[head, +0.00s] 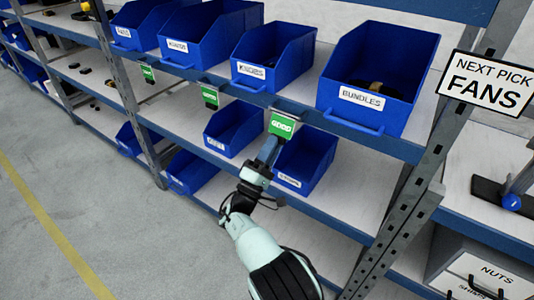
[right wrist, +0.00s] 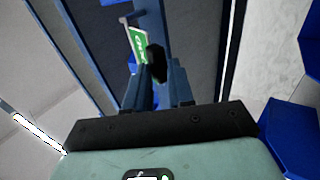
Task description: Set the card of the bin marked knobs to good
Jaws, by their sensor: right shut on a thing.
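The blue bin marked KNOBS (head: 273,57) stands on the upper shelf, between a blue bin on its left and the BUNDLES bin. A green card (head: 282,124) reading GOOD hangs from the shelf's front rail, below and right of the KNOBS bin. My right gripper (head: 268,150) reaches up to this card's lower edge and is shut on it. In the right wrist view the green card (right wrist: 139,46) shows tilted beyond the fingers (right wrist: 157,88), with a dark rounded piece in front of it. That view hides the exact contact. My left gripper is not in view.
Two more green cards (head: 210,96) (head: 147,72) hang along the rail to the left. The BUNDLES bin (head: 375,60) is at the right, before a metal post (head: 425,165). Blue bins (head: 235,128) stand on the shelf below. The floor at left is clear.

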